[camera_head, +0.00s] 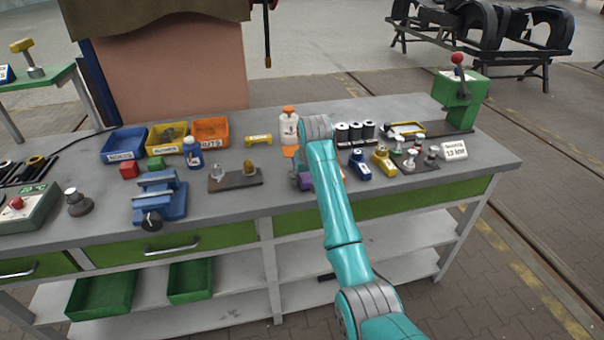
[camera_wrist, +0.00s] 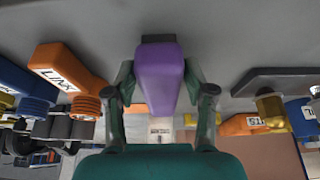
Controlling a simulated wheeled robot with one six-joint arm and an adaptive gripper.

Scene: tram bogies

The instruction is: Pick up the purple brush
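The purple brush (camera_wrist: 160,75) stands between the two fingers of my gripper (camera_wrist: 159,82) in the wrist view. Its dark end (camera_wrist: 158,38) points to the grey bench top, and I cannot tell whether it touches it. The fingers lean inward and their tips lie against both sides of the purple body, so my gripper looks shut on it. In the head view, the purple brush (camera_head: 305,181) shows low at the bench's front, left of my teal arm. My arm hides part of the gripper there.
A white bottle with an orange cap (camera_head: 289,127) stands behind. A wooden-looking block with fittings (camera_head: 235,178) and a blue vise (camera_head: 160,198) are to the left. Dark rollers (camera_head: 355,132), a blue item (camera_head: 360,164) and a yellow item (camera_head: 384,160) crowd the right.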

